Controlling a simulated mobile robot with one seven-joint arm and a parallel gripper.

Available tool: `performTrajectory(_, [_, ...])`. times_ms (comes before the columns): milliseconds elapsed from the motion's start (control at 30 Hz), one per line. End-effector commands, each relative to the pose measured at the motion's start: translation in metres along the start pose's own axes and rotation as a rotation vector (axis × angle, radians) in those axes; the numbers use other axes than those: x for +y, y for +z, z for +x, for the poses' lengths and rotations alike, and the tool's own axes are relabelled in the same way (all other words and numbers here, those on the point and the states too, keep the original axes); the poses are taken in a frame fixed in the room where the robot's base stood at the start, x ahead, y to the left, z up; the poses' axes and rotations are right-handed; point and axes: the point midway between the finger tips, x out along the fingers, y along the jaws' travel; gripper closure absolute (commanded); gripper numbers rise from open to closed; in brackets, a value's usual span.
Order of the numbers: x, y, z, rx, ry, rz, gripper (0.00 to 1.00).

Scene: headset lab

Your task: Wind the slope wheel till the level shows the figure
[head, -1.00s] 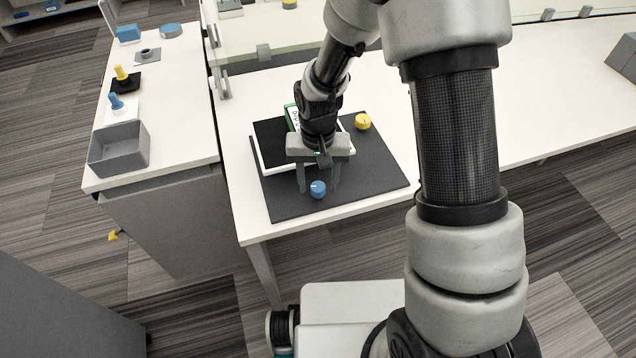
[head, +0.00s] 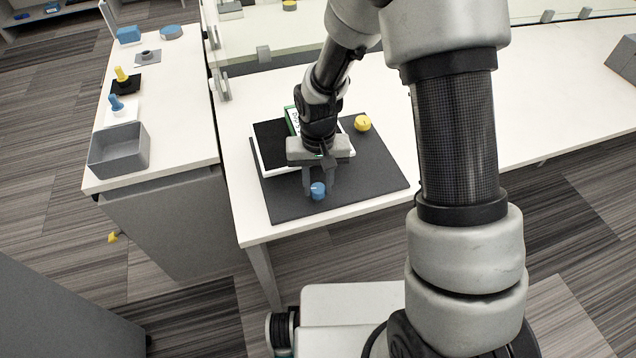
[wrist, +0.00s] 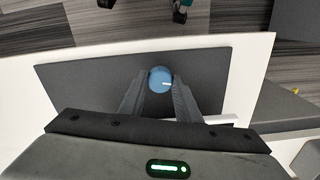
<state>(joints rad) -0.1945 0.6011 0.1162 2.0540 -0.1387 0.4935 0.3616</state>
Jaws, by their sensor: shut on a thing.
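A blue wheel (head: 318,191) with a white mark stands at the front of a dark mat (head: 375,185) on the white table. My gripper (head: 318,187) points down over it with its fingers shut on the wheel's two sides. In the wrist view the blue wheel (wrist: 160,79) sits between the fingertips, its white mark pointing right. A yellow wheel (head: 362,122) stands at the mat's back right. A white and black platform (head: 268,140) with a green-edged display (head: 292,118) lies behind my gripper, partly hidden by it; I cannot read the display.
A side table on the left holds a grey bin (head: 120,150), blue and yellow pegs, and small blue pieces. A glass screen (head: 350,45) runs along the table's back. The white tabletop (head: 470,125) right of the mat is clear.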

Motion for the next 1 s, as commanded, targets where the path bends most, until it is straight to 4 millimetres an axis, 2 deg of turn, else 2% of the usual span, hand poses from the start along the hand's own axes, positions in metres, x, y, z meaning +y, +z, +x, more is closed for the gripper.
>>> performTrajectory(1000, [0.0002, 0.0, -0.002, -0.001, -0.001, -0.918, 0.92])
